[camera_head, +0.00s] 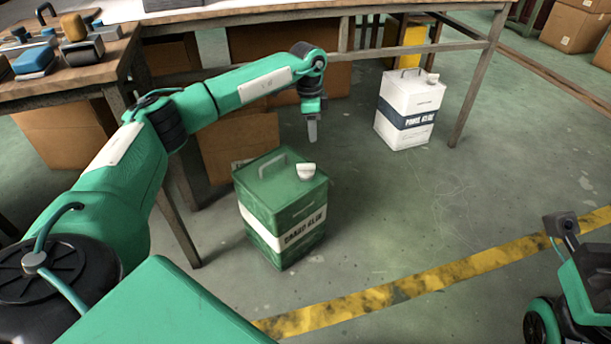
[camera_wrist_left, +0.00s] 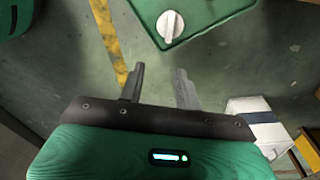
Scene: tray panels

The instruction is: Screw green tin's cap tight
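My left gripper (camera_head: 312,132) points down above and behind the tin, apart from the cap. In the left wrist view my left gripper (camera_wrist_left: 158,84) is open and empty, with the cap (camera_wrist_left: 170,26) beyond its fingertips on the green tin (camera_wrist_left: 222,12). Part of my right arm shows at the right edge, its fingers out of view.
A white tin (camera_head: 408,110) with a dark band stands farther back by a table leg. A wooden table (camera_head: 420,18) and cardboard boxes (camera_head: 232,150) are behind the green tin. A yellow floor stripe (camera_head: 400,288) crosses in front.

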